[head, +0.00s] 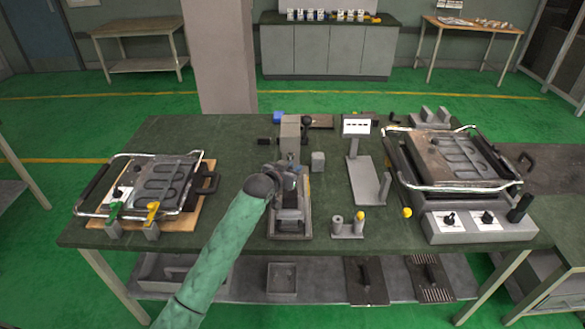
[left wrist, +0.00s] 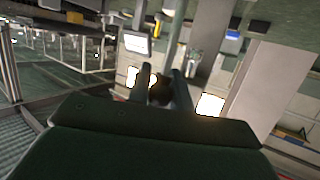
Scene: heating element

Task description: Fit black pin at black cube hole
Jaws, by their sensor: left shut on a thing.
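My left gripper (head: 288,170) is over the grey press-like fixture (head: 291,222) at the middle of the table. In the left wrist view the gripper (left wrist: 162,82) is closed around a small dark rounded piece (left wrist: 160,92), which looks like the black pin. Most of that piece is hidden by the fingers, and in the head view it cannot be made out. A small black block (head: 265,142) lies left of the grey upright. I cannot tell whether it is the black cube, and no hole shows. My right gripper is not in view.
A heating-plate unit (head: 160,185) lies on a board at left.

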